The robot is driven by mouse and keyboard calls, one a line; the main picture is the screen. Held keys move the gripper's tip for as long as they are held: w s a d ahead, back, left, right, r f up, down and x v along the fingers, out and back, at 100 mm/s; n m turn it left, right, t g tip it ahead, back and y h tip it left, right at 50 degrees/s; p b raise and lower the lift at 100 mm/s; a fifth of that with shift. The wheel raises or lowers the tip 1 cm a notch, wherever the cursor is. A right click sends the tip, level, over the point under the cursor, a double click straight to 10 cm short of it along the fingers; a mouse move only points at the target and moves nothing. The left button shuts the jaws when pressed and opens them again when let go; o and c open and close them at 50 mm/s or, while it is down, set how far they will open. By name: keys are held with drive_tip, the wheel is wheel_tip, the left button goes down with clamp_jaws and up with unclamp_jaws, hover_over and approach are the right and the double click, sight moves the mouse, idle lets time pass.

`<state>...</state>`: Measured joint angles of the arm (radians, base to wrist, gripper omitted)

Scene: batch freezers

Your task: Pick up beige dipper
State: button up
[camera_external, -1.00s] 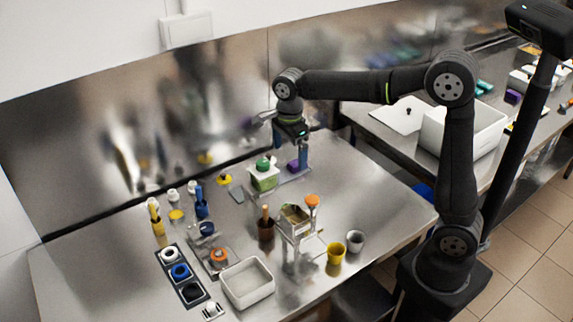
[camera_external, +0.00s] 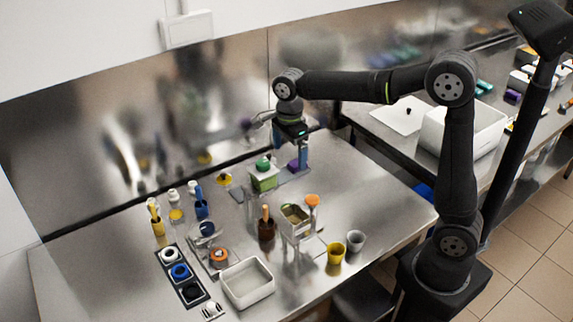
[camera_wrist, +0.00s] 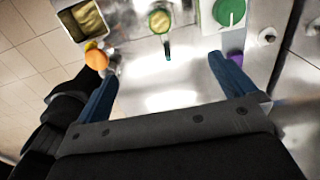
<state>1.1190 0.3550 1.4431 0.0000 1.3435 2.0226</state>
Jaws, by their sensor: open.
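My gripper (camera_external: 289,148) hangs over the back right of the steel table, near the backsplash. In the wrist view its two blue fingers (camera_wrist: 162,72) are spread wide with nothing between them. I cannot pick out a beige dipper for certain. The closest in colour is a brown cup-like piece with an upright tan handle (camera_external: 266,226), left of the beige-filled container and well to the front of my gripper.
A white box with a green lid (camera_external: 264,180) and a purple block (camera_external: 297,166) stand close under my gripper. A container with beige contents (camera_external: 295,224) stands by an orange-topped piece (camera_external: 312,201). A white tray (camera_external: 247,284) and yellow and grey cups are nearer the front.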

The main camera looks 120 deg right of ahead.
drive_tip(key=c, duration=1.3)
drive_tip(key=n, duration=2)
hover_over(266, 219)
wheel_tip(266, 219, down, 3)
drive_tip(key=shift+s+d+f, duration=0.1)
drive_tip(key=shift+d+f, duration=0.1)
drive_tip(key=shift+f, duration=4.1)
drive_tip(key=shift+s+d+f, duration=0.1)
drive_tip(key=shift+d+f, duration=0.05)
drive_tip(key=shift+f, duration=4.15)
